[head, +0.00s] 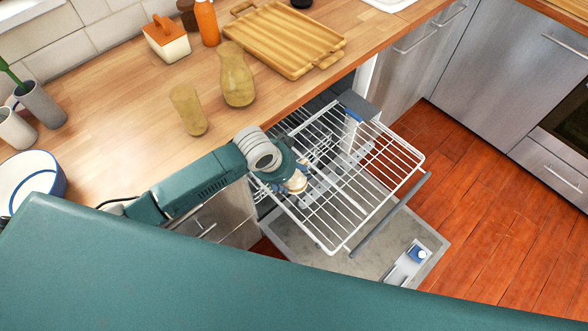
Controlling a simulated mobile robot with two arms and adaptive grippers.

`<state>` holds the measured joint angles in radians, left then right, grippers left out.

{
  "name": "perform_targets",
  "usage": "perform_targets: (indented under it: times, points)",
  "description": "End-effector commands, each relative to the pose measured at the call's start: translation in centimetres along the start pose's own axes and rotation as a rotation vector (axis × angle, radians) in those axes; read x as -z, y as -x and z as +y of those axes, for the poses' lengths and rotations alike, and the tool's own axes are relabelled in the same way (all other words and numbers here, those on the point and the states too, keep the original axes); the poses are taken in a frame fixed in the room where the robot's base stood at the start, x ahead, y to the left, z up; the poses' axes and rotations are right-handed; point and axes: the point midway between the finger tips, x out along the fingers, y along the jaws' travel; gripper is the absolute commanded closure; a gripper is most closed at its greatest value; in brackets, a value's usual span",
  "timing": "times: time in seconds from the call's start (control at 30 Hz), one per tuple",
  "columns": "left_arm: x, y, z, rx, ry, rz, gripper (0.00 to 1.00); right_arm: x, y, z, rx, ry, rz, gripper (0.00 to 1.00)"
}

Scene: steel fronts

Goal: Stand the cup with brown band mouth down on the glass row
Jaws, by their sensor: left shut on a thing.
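My left gripper (288,174) reaches in from the left over the pulled-out upper rack of the dishwasher. It is shut on a small cream cup with a brown band (297,184), which shows just past the fingers. The gripper and wrist hide much of the cup, and I cannot tell which way its mouth faces or whether it touches the wires. The white wire rack (385,155) holds the glass row, but I cannot make out exactly which wires form it. My right gripper is not in view.
The open dishwasher door (427,236) lies below the rack. A blue-and-white thing (352,118) stands at the rack's far side. The counter holds two tan vessels (238,80) (188,110), a wooden tray (283,40) and an orange bottle (207,22). The rack's right part looks empty.

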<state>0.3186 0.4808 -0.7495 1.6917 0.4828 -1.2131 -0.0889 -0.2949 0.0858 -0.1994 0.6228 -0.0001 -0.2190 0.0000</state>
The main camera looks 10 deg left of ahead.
Motion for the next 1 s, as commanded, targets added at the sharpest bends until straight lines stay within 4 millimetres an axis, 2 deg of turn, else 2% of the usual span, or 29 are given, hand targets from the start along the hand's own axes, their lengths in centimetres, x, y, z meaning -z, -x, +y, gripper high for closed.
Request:
perform_targets:
  times: [0.03,0.1,0.2,0.4,0.77,1.0]
  points:
    - [0.3,-0.5,-0.3,-0.017,-0.042,0.004,0.74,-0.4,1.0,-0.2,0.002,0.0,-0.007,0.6]
    - [0.3,-1.7,-0.4,-0.039,-0.099,0.01,0.74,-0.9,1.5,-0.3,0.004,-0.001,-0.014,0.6]
    - [0.3,-2.9,-0.6,-0.06,-0.162,0.018,0.74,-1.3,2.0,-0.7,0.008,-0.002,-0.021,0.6]
    - [0.1,-4.2,-0.8,-0.082,-0.224,0.026,0.74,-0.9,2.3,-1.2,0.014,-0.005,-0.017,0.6]
    - [0.1,-4.4,-0.8,-0.084,-0.233,0.027,0.74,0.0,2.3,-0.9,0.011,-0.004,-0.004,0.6]
    - [0.2,-4.0,-0.7,-0.066,-0.239,0.015,0.74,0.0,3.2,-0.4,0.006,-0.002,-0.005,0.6]
